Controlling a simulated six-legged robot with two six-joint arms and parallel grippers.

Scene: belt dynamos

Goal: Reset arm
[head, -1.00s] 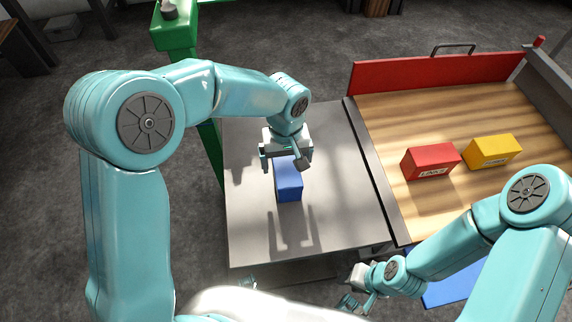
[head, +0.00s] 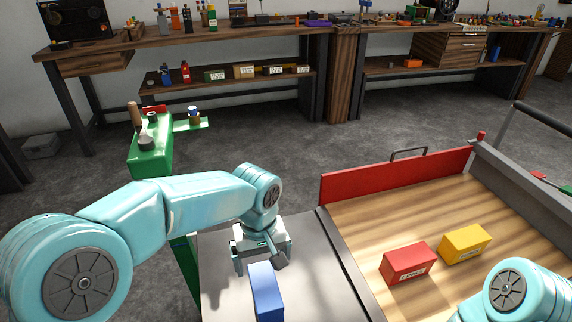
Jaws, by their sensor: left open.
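My left arm comes in from the left, and its gripper (head: 262,264) is open over the grey table (head: 225,290). A blue box (head: 266,292) stands on that table just below and in front of the gripper. I cannot tell whether the fingers touch it. Only the teal upper joint of my right arm shows at the lower right; its gripper is out of view.
A wooden-floored bed with a red end board (head: 395,174) holds a red box (head: 408,264) and a yellow box (head: 465,244). A green post (head: 150,155) stands behind my left arm. Cluttered workbenches (head: 200,38) line the back wall, with clear floor before them.

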